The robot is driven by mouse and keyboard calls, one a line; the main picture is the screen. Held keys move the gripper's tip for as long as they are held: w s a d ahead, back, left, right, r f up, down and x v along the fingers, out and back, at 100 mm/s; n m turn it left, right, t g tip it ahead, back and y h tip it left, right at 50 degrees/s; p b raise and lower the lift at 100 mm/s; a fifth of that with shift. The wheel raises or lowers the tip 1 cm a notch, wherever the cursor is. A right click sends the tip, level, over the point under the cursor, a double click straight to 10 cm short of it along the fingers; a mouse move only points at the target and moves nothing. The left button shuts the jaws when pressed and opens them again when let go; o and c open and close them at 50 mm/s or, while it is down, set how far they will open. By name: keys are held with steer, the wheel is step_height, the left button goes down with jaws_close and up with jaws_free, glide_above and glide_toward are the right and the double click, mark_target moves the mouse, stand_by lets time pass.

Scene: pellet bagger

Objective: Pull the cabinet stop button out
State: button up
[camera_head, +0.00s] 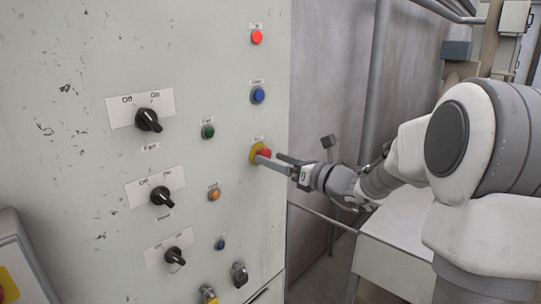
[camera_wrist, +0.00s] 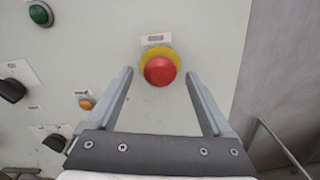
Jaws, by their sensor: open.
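The cabinet stop button (camera_head: 265,154) is a red mushroom head on a yellow collar, at the right side of the cabinet's front panel (camera_head: 210,60). In the wrist view the red head (camera_wrist: 160,71) sits in front of the yellow ring, below a small label. My gripper (camera_head: 270,160) is at the button in the head view, and its fingers partly cover it. In the wrist view my open gripper (camera_wrist: 158,77) has one finger on each side of the red head, with a gap on both sides. Nothing is held.
Blue (camera_head: 257,95), green (camera_head: 208,131) and orange (camera_head: 214,194) buttons, a red lamp (camera_head: 257,37) and several black rotary switches, one at the top (camera_head: 148,119), sit on the panel. A grey wall and a handrail (camera_wrist: 280,145) are right of the cabinet.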

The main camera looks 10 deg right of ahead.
steer(key=shift+x, duration=0.9)
steer(key=shift+c, duration=0.3)
